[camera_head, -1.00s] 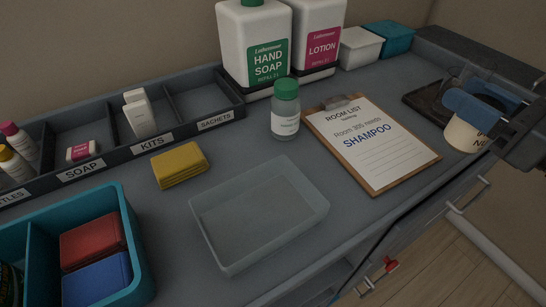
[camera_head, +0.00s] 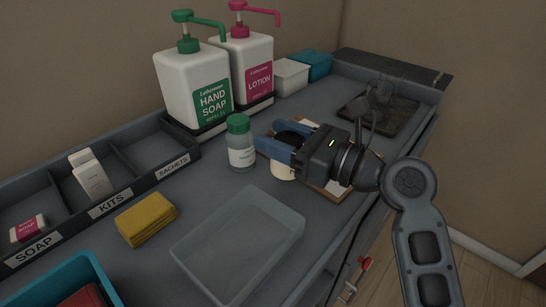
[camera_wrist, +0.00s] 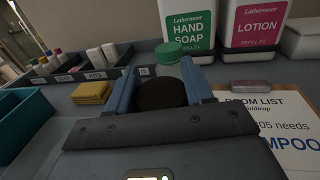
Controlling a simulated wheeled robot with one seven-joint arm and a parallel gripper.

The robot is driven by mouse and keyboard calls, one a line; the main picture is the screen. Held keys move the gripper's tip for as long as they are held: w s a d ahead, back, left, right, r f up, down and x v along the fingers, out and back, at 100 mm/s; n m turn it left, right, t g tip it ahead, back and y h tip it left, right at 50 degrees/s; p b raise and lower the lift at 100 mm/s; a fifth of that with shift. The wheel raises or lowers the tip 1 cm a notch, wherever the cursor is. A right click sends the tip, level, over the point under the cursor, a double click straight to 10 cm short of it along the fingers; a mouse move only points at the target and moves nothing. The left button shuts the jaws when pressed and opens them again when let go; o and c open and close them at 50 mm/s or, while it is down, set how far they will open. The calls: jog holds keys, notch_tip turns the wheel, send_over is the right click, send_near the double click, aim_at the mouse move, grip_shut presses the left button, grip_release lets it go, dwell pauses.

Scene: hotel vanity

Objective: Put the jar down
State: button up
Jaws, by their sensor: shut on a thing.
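The jar (camera_head: 284,172) is cream with a black lid; in the wrist view only its dark round lid (camera_wrist: 160,95) shows. My gripper (camera_head: 283,140) is shut on the jar, with one blue finger on each side of it. The jar is upright at the left edge of the clipboard (camera_head: 338,190), just right of the green-capped bottle (camera_head: 240,155). My gripper hides part of the jar and much of the clipboard. I cannot tell whether the jar's base touches the surface.
A clear, empty tray (camera_head: 188,250) lies in front. A yellow folded cloth (camera_head: 146,218) is to its left. Hand soap (camera_head: 192,95) and lotion (camera_head: 252,75) pump bottles stand behind. A dark tray (camera_head: 410,112) is at the back right. Bare counter lies between the bottle and clear tray.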

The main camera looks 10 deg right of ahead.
jog(key=shift+w+a+f, duration=0.1)
jog(key=shift+a+f, duration=0.35)
jog(key=shift+f, duration=1.85)
jog(key=shift+f, duration=0.1)
jog(key=o, duration=1.1)
jog(key=shift+o, duration=0.2)
